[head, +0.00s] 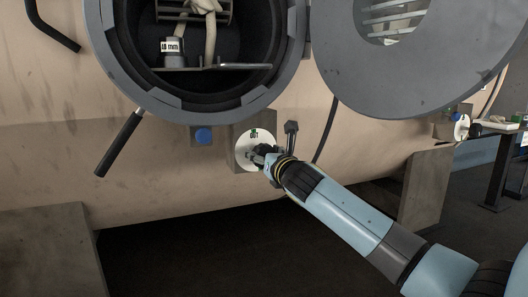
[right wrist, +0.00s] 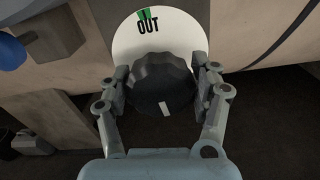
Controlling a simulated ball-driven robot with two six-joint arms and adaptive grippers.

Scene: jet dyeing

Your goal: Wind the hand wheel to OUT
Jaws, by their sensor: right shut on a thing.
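The hand wheel is a dark ribbed knob (right wrist: 163,82) in front of a round white dial plate (head: 246,148), low on the tan machine body. In the right wrist view the dial plate (right wrist: 182,33) reads OUT, with a green mark above the word at its top. A white line on the knob is at its lower side, away from the green mark. My right gripper (head: 265,156) is shut on the knob, one finger on each side in the right wrist view (right wrist: 162,92). In the head view the gripper hides much of the knob. My left gripper is not in view.
A blue button (head: 204,135) sits left of the dial, and a small dark lever (head: 291,130) stands close on its right. A black-gripped handle (head: 120,141) juts out further left. Above are the round port (head: 112,55) and its open grey door (head: 345,75).

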